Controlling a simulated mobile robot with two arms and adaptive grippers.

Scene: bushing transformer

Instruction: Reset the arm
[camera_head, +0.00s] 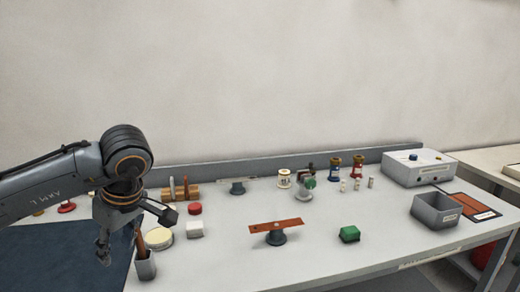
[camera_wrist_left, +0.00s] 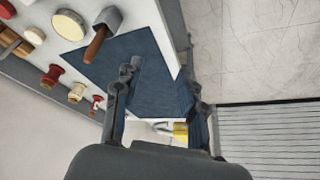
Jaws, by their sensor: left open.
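My left arm (camera_head: 60,188) comes in from the left in the head view and bends down at its dark wrist joint. My left gripper (camera_head: 137,240) hangs over the left part of the table with its fingers spread and nothing between them. The left wrist view also shows the open gripper (camera_wrist_left: 160,88), with the dark blue mat (camera_wrist_left: 150,70) beyond its fingers. My right gripper is not in view.
A low back rail (camera_head: 230,168) runs along the wall.

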